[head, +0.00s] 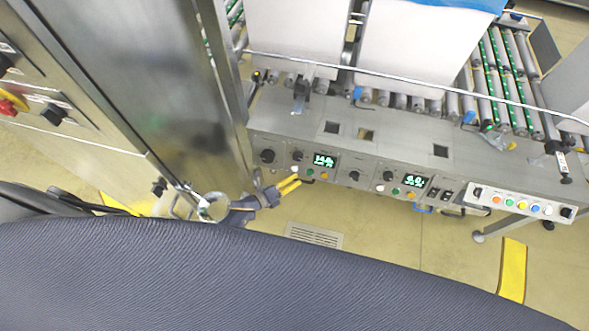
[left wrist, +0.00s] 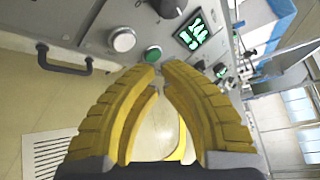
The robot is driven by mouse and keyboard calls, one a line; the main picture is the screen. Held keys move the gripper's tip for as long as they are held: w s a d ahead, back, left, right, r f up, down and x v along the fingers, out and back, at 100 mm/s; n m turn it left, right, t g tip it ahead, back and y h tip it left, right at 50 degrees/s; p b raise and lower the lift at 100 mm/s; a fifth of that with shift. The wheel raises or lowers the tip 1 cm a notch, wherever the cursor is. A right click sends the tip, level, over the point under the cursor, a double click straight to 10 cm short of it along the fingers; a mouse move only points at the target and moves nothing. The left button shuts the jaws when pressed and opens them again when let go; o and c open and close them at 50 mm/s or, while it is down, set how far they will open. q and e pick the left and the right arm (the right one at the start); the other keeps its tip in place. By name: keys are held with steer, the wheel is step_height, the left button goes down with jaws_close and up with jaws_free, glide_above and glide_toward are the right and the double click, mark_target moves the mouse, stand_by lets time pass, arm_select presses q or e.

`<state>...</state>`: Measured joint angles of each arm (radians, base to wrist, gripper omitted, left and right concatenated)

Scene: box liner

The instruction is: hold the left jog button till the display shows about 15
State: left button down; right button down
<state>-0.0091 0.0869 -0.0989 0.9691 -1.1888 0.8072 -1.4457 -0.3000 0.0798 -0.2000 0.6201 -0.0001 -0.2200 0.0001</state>
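The control panel's left display (head: 324,160) is lit green and seems to read about 14.6, though the digits are small; it also shows, turned sideways, in the left wrist view (left wrist: 192,32). By it are a white button (left wrist: 123,39), a green button (left wrist: 153,54) and an orange button (head: 324,175). I cannot read which is the jog button. My left gripper (head: 297,182) has yellow fingers, with tips brought together close to the green button in the left wrist view (left wrist: 160,70). I cannot tell whether they touch it. It holds nothing visible. My right gripper is out of view.
A right display (head: 415,180) reads about 6.0, with its own buttons and knobs. A box of coloured buttons (head: 522,203) sits further right. A steel cabinet (head: 150,70) stands close on the left.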

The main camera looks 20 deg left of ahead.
arm_select(q)
steer(key=shift+s+r, duration=0.25)
steer(key=shift+s, duration=0.5)
steer(key=s+a+f+n+y, duration=0.3)
steer(key=a+f+n+y, duration=0.35)
steer(key=f+n, duration=0.5)
steer(key=s+a+f+n+g+y, duration=0.2)
steer(key=s+a+f+n+g, duration=0.25)
steer(key=s+f+n, duration=0.5)
steer(key=s+f+n+g, duration=0.3)
steer(key=s+f, duration=0.1)
steer(key=s, duration=1.2)
steer(key=s+a+f+n+g, duration=0.1)
steer(key=s+f+n+g, duration=0.2)
steer(key=s, duration=1.3)
steer(key=shift+s+a+f+y, duration=0.3)
steer(key=shift+f+y, duration=0.1)
steer(key=shift+y, duration=0.05)
steer(key=shift+g, duration=0.25)
